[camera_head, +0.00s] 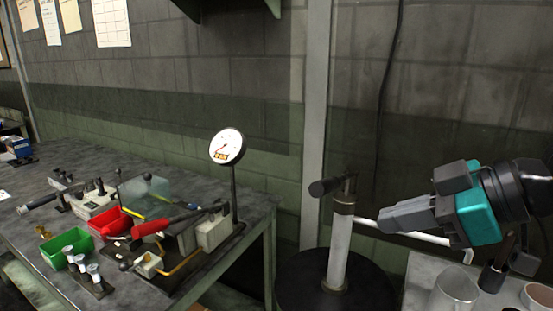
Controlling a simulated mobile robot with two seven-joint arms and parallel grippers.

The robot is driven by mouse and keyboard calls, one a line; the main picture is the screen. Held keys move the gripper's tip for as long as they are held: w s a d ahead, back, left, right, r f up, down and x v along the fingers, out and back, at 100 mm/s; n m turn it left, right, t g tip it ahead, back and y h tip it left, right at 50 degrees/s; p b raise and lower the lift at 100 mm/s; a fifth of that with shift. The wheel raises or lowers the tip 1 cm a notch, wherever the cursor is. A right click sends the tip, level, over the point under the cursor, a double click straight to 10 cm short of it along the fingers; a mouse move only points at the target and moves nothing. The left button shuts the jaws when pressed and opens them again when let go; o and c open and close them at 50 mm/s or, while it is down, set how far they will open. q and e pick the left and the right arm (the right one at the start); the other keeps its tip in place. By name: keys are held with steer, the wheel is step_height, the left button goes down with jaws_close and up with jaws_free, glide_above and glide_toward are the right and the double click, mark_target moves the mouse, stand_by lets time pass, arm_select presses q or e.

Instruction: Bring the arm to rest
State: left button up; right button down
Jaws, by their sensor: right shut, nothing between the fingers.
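My right gripper (402,216) comes in from the right, with a teal band and grey fingers pointing left. Its fingers are shut and hold nothing. It hangs in the air in front of the wall, above the right-hand surface and just right of a grey post. My left gripper is not in view.
A grey post (340,245) on a round black base stands mid-right.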

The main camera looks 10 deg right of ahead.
steer(key=s+a+f+m+h, duration=0.1)
steer(key=a+f+m, duration=0.1)
steer(key=f, duration=0.7)
steer(key=s+a+f+m+h, duration=0.1)
steer(key=s+f, duration=0.1)
steer(key=f, duration=0.7)
steer(key=s+d+f+m+g+h, duration=0.2)
steer(key=s+f+m+h, duration=0.15)
steer(key=s+f, duration=0.35)
steer(key=s+d+f+m+g+h, duration=0.2)
steer(key=s+f+m+h, duration=0.15)
steer(key=s+f, duration=0.3)
steer(key=w+a+f+t+y, duration=0.2)
steer(key=w+a+f+t, duration=0.1)
steer(key=w+f+t, duration=0.4)
step_height(320, 180, down, 2)
steer(key=shift+w+f+t, duration=0.1)
steer(key=shift+w+t, duration=0.2)
steer(key=shift+w, duration=0.1)
